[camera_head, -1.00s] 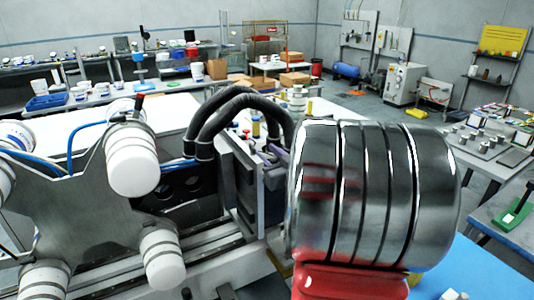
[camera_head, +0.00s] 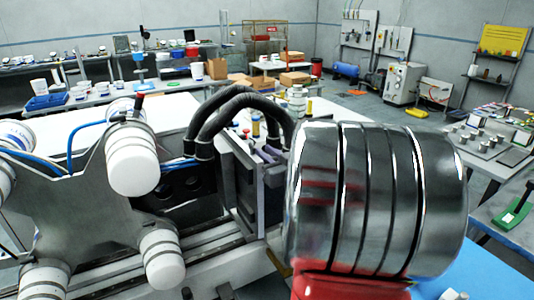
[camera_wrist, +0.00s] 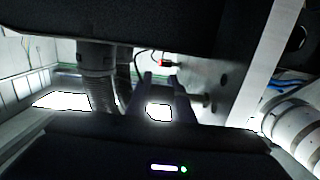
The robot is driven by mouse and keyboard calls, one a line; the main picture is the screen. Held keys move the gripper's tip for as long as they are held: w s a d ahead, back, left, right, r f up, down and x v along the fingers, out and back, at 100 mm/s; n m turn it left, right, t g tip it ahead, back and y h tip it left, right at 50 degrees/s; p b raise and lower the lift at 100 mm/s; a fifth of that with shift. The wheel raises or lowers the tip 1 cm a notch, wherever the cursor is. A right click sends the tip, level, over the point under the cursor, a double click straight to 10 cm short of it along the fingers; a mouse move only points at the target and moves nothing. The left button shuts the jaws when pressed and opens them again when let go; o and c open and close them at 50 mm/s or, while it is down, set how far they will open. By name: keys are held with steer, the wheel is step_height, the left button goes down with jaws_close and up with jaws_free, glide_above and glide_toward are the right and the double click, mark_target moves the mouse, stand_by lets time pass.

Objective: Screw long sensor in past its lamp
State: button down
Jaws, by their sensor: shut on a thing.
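In the wrist view, the two dark fingers of my gripper (camera_wrist: 162,84) reach up toward the shaded underside of the machine. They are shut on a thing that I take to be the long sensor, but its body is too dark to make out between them. A small dark stub (camera_wrist: 207,100) stands out from the pale plate (camera_wrist: 228,85) just right of the fingers. I cannot tell whether it belongs to the sensor. No sensor lamp can be made out. In the head view, my large shiny arm link hides most of the work spot.
A ribbed dark hose (camera_wrist: 100,90) hangs left of the fingers, and a thin cable with a red end (camera_wrist: 166,63) is behind them. White rollers (camera_head: 132,160) stand on the machine's left. Thick black hoses (camera_head: 235,105) arch over the dark block (camera_head: 240,185).

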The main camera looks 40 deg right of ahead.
steer(key=shift+f+g+y, duration=0.25)
steer(key=shift+g+y, duration=0.05)
steer(key=shift+g, duration=0.5)
steer(key=c, duration=1.6)
jaws_free()
steer(key=shift+o, duration=0.2)
steer(key=v, duration=1.3)
steer(key=shift+s+a, duration=0.2)
steer(key=shift+s, duration=0.2)
steer(key=shift+w, duration=0.1)
